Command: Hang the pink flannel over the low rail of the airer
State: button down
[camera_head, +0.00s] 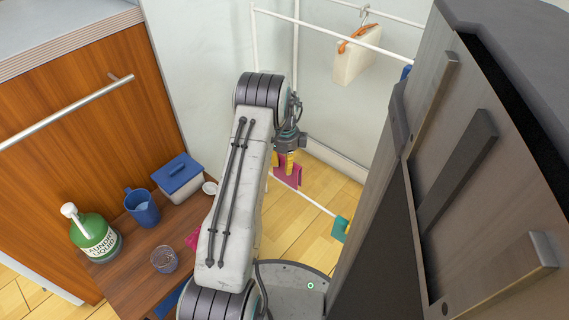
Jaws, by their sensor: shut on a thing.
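The pink flannel (291,176) hangs just below my gripper (284,161), at the low rail (315,203) of the white airer. My gripper points down and is shut on the flannel. The arm hides part of the gripper, the flannel and the left part of the low rail. I cannot tell whether the flannel lies over the rail or only hangs beside it.
A teal cloth (340,228) hangs further right on the low rail. A cream bag (355,62) hangs from the upper airer. A tall grey cabinet (480,170) closes in the right. A green bottle (94,236), blue mug (142,207) and lidded box (179,178) stand left.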

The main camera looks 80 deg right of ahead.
notch_tip(320, 180, down, 11)
jog(key=b, duration=0.7)
jog(key=shift+f, duration=0.15)
dwell(1.7)
jog(key=shift+f, duration=0.25)
dwell(0.7)
jog(key=c, duration=0.8)
grip_release()
